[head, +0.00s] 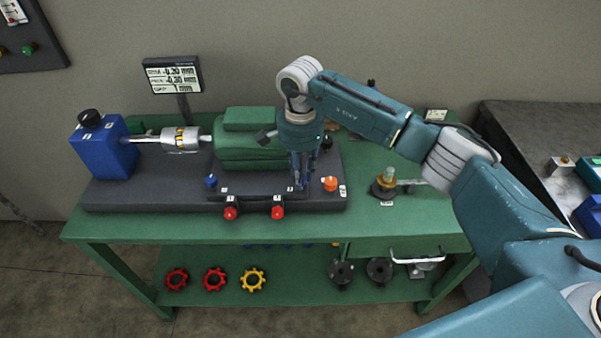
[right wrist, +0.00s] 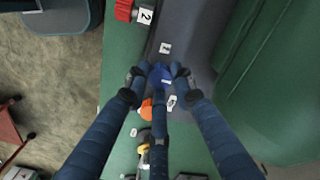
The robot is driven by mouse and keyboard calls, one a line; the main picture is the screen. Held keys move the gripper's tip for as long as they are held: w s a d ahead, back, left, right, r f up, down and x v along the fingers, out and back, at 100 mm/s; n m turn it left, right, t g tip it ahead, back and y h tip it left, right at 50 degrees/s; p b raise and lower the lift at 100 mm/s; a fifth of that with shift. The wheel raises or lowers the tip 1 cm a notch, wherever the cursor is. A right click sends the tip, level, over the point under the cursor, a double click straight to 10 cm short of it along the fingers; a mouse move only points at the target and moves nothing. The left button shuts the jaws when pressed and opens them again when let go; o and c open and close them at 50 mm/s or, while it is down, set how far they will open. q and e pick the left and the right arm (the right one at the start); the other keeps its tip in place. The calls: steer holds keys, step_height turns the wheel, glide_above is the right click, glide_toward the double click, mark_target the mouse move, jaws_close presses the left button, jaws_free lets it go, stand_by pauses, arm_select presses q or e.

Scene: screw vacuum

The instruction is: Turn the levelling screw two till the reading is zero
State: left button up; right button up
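The display (head: 173,75) stands behind the bench's left side and seems to read about -0.20 mm on two lines; its small text is unclear. My right gripper (head: 302,184) points down at the front right of the green motor (head: 243,150). In the right wrist view its three fingers (right wrist: 158,75) surround a blue knob (right wrist: 161,77); I cannot tell whether they press on it. In the head view the gripper hides that knob. Another blue knob (head: 211,181) is at the motor's front left. A red knob beside a tag "2" (right wrist: 124,10) shows in the wrist view. My left gripper is out of view.
An orange knob (head: 330,183) stands just right of the gripper. Two red knobs (head: 230,213) stick out at the base plate's (head: 130,195) front edge. A blue tank (head: 104,148) stands left. Red and yellow handwheels (head: 214,279) lie on the lower shelf. The bench front (head: 150,228) is clear.

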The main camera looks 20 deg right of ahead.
jaws_close()
